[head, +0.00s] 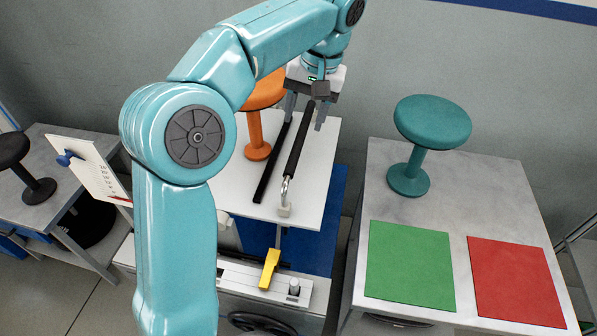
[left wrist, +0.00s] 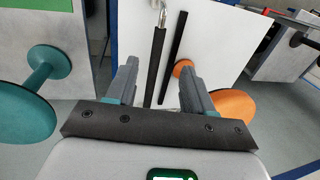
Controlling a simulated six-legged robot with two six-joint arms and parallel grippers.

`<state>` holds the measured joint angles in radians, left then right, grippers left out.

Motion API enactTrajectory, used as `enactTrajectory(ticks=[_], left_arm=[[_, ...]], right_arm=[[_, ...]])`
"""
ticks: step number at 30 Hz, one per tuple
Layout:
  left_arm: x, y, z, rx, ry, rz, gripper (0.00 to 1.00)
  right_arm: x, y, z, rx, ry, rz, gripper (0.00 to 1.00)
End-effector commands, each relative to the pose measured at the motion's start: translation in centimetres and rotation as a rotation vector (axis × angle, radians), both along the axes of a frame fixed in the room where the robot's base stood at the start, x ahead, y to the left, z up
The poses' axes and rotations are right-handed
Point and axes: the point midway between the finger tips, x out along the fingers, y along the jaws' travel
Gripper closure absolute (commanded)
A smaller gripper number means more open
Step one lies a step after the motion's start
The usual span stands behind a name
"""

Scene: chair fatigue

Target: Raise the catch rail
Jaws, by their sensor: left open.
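A black padded bar (head: 298,148) with a shiny metal end at a small pale bracket (head: 285,210) runs across the white panel (head: 310,190). A thinner black strip (head: 271,168) runs beside it on the left. I cannot tell for sure which of them is the catch rail. My left gripper (head: 305,116) is open over the far end of the padded bar. In the left wrist view the padded bar (left wrist: 158,55) and the strip (left wrist: 174,50) both appear in the gap between the open fingers (left wrist: 158,74). Contact with the bar cannot be made out. My right gripper is out of view.
An orange stool (head: 257,135) stands on the panel, close left of the strip. A yellow lever (head: 269,268) sits in front. A teal stool (head: 425,140), green mat (head: 410,265) and red mat (head: 515,280) are on the right table. A black stool (head: 36,187) stands far left.

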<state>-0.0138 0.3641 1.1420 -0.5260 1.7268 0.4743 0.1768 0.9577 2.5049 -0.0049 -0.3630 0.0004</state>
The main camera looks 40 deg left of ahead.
Motion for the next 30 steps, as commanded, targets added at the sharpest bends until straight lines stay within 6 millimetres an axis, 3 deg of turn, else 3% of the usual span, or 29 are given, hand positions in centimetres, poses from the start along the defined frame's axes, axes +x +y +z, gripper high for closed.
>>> enactTrajectory(ticks=[5,21,30], left_arm=[[-0.8,0.4,-1.9,0.001,0.003,0.003,0.48],[-2.2,2.2,-13.6,-0.002,0.004,0.003,0.48],[-2.1,2.6,-16.2,-0.001,0.002,0.0,0.48]], right_arm=[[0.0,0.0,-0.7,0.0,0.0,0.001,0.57],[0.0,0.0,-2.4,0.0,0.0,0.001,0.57],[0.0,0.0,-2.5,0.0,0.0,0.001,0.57]])
